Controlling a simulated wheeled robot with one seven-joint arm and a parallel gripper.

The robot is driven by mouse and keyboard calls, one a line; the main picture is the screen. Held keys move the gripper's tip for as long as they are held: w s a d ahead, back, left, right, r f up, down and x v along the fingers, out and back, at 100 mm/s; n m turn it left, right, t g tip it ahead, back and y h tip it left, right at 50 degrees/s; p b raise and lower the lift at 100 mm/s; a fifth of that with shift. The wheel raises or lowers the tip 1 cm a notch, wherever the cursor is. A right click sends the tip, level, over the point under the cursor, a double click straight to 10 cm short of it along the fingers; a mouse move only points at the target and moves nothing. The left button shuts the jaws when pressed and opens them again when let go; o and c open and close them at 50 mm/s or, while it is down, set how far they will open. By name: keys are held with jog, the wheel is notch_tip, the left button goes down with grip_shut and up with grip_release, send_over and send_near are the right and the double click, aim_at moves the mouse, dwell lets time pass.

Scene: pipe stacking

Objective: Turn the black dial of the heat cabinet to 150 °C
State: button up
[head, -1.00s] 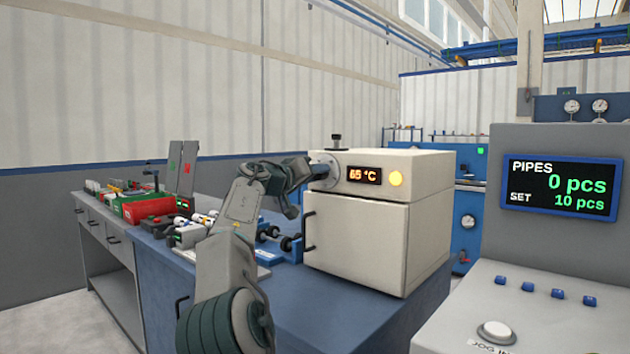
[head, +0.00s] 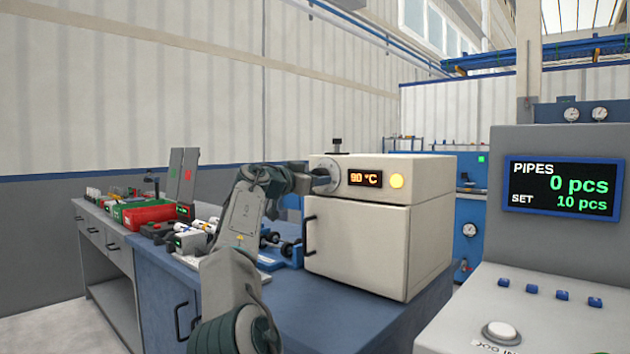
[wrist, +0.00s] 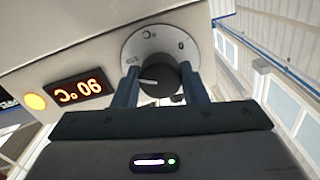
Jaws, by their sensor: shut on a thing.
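The cream heat cabinet (head: 357,240) stands on the blue bench with its door closed. Its orange display (head: 365,177) reads 90 °C, and a round amber light (head: 397,181) glows beside it. In the wrist view the black dial (wrist: 157,77) sits on a pale round scale plate (wrist: 135,45), with a white pointer mark on the knob. My gripper (wrist: 160,80) is shut on the dial, one blue-grey finger on each side. In the head view my gripper (head: 322,180) reaches the cabinet's upper left front and hides most of the dial.
A control console (head: 560,230) with a PIPES display stands at the right. Red and green bins (head: 145,214) and small fixtures lie on the bench left of my arm. A dark valve (head: 337,146) sticks up from the cabinet top.

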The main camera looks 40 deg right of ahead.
jog(key=shift+m, duration=0.4)
jog(key=o, duration=1)
jog(key=shift+c, duration=0.2)
jog(key=s+a+b, duration=0.1)
jog(key=a+b, duration=0.2)
jog(key=a, duration=1)
jog(key=shift+a+b, duration=0.35)
jog(key=shift+a, duration=0.05)
jog(key=shift+s, duration=0.1)
